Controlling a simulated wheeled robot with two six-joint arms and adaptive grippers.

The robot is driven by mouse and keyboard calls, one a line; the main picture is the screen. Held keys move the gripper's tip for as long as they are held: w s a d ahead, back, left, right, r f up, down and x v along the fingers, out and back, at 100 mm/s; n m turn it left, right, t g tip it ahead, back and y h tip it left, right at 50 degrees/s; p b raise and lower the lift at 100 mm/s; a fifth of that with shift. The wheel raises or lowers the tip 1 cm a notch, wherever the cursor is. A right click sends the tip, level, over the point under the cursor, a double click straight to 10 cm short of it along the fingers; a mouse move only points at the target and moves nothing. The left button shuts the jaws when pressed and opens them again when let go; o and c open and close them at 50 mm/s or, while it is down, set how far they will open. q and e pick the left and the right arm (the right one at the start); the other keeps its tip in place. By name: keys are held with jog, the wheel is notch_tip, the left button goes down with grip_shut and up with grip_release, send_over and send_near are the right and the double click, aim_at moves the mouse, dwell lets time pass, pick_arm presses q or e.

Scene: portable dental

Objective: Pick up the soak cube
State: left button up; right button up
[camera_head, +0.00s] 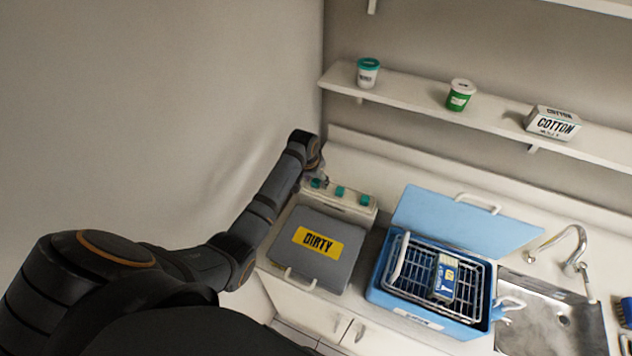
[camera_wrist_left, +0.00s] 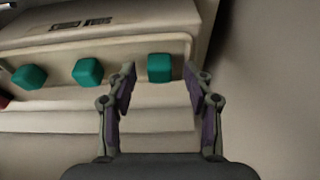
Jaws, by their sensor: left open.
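Three teal soak cubes sit in a row on a pale holder (camera_head: 350,206) behind the grey box. In the left wrist view the cubes are the left one (camera_wrist_left: 29,77), the middle one (camera_wrist_left: 88,71) and the right one (camera_wrist_left: 160,68). My left gripper (camera_wrist_left: 158,88) is open, with its two fingers on either side of the right cube as seen from the wrist. I cannot tell how far the fingertips are from that cube. In the head view the left gripper (camera_head: 318,178) is at the holder's left end, partly hidden by the arm. The right gripper is not in view.
A grey box marked DIRTY (camera_head: 290,262) stands in front of the holder. An open blue box (camera_head: 374,285) with a wire basket and a blue packet (camera_head: 444,278) stands to the right, beside the sink (camera_head: 545,325). A shelf (camera_head: 415,100) runs above the counter.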

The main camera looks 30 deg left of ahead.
aim_at(315, 181)
pick_arm(q)
jog(key=shift+s, duration=0.1)
jog(key=c, duration=1)
jog(key=shift+o, duration=0.2)
jog(key=shift+r, duration=0.3)
notch_tip(315, 181, up, 2)
jog(key=shift+r+b, duration=0.2)
jog(key=shift+b, duration=0.3)
jog(key=s+d+r, duration=0.5)
jog(key=s+r, duration=0.5)
jog(key=s, duration=0.3)
